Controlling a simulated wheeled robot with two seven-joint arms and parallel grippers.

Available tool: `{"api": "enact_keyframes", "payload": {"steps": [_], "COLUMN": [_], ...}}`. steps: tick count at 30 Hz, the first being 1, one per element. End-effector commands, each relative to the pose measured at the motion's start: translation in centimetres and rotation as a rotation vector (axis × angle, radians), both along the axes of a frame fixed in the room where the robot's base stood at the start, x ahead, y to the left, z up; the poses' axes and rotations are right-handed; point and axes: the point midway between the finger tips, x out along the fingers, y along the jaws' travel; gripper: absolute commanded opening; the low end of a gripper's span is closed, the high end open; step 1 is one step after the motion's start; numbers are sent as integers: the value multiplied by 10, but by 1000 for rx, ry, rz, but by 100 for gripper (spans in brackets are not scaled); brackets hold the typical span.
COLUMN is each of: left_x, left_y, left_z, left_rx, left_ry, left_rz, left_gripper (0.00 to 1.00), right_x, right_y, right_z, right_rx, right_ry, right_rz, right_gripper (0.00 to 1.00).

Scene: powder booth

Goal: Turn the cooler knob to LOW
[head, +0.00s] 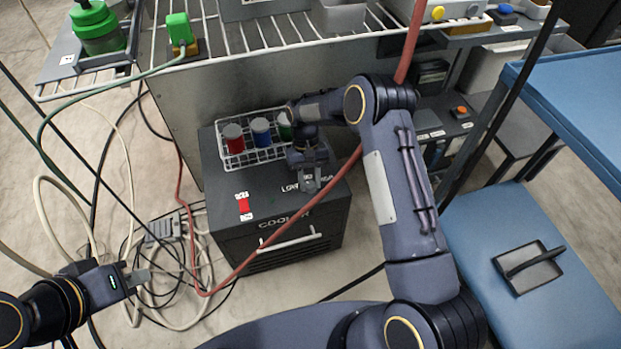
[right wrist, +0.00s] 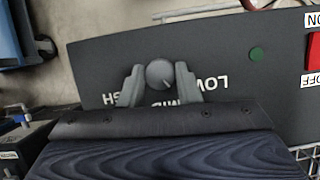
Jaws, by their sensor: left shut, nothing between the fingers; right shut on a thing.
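The dark grey cooler (head: 225,250) stands on the floor in the middle of the head view. In the right wrist view its grey round knob (right wrist: 159,72) sits on the top panel (right wrist: 225,35), with upside-down LOW, MID and HIGH lettering around it. My right gripper (right wrist: 159,76) is shut on the knob, one finger on each side. A thin mark on the knob slants toward the lower right, roughly between MID and LOW. In the head view my right gripper (head: 311,181) hides the knob. My left gripper (head: 138,281) is shut and empty at the lower left.
A white wire basket (head: 232,160) with red, blue and green jars stands on the cooler's back. A red switch (head: 244,206) is on the lid's left. A red hose (head: 259,252) crosses the cooler's front. Cables lie on the floor at left. A blue cart (head: 540,300) stands right.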

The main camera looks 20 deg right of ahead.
Motion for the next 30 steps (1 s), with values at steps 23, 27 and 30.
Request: {"api": "enact_keyframes", "payload": {"steps": [23, 27, 30], "left_x": [0, 0, 0], "left_y": [0, 0, 0], "left_z": [6, 6, 6], "left_rx": [0, 0, 0], "left_ry": [0, 0, 0], "left_rz": [0, 0, 0], "left_gripper": [0, 0, 0], "right_x": [0, 0, 0], "right_y": [3, 3, 3], "right_z": [0, 0, 0], "right_rx": [0, 0, 0], "right_ry": [-2, -2, -2], "right_rz": [468, 484, 487], "right_gripper": [7, 7, 7]}}
